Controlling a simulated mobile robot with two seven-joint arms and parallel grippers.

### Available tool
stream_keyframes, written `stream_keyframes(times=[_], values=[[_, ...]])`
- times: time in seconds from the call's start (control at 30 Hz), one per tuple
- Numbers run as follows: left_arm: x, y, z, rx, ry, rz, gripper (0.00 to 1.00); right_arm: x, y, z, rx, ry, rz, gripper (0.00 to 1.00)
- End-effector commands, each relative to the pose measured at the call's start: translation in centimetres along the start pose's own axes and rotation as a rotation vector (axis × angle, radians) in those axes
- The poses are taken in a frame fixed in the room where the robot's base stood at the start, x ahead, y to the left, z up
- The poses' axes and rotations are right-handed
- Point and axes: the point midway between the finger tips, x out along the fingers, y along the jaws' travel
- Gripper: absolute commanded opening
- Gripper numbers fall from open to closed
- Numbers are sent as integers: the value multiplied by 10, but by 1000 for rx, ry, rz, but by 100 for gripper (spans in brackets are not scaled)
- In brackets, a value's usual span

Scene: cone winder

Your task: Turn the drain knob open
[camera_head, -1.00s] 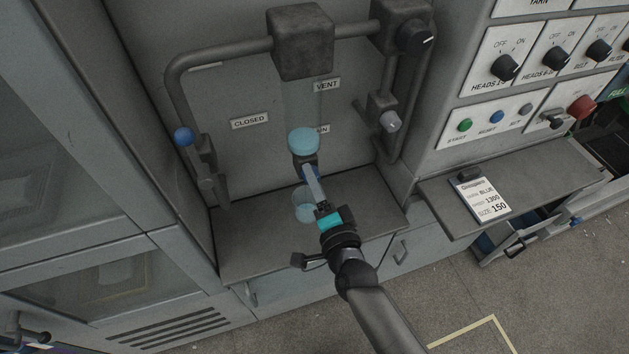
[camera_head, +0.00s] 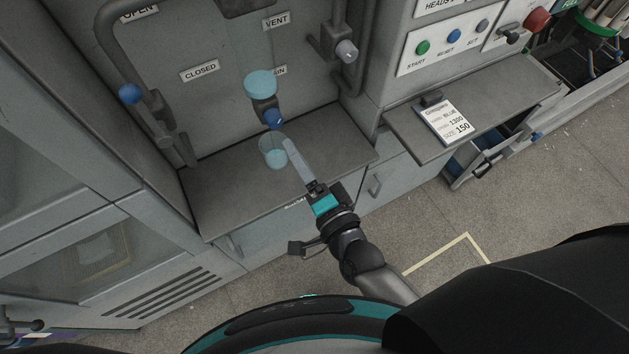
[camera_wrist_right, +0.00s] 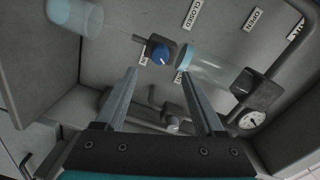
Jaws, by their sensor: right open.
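The blue drain knob (camera_head: 273,118) sits below the light-blue bowl (camera_head: 261,84) on the back panel, beside a partly hidden label ending in "AIN". It also shows in the right wrist view (camera_wrist_right: 160,53), with a pale mark on its face. My right gripper (camera_head: 288,145) is open and empty in front of and below the knob, apart from it. In the wrist view the knob shows just beyond the gap between the fingertips (camera_wrist_right: 158,74). A clear cup (camera_head: 273,152) with bluish contents stands on the shelf under the knob. I cannot make out my left gripper.
A blue-ended lever (camera_head: 130,94) on a pipe stands at the left. The metal shelf (camera_head: 225,195) is otherwise clear. To the right are a pale knob (camera_head: 346,51), a button panel (camera_head: 453,40) and a ledge with an order card (camera_head: 449,122).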

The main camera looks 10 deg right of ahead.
Motion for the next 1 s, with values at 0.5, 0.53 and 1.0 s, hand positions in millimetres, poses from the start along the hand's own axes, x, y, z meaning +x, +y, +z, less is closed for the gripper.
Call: stream_keyframes(times=[0.5, 0.53, 1.0], values=[[5, 0, 0, 0, 0, 0, 100, -61, 0, 0, 1, -1, 0, 71], [5, 0, 1, 0, 0, 0, 100, -61, 0, 0, 1, -1, 0, 71], [5, 0, 0, 0, 0, 0, 100, -61, 0, 0, 1, 0, -1, 71]])
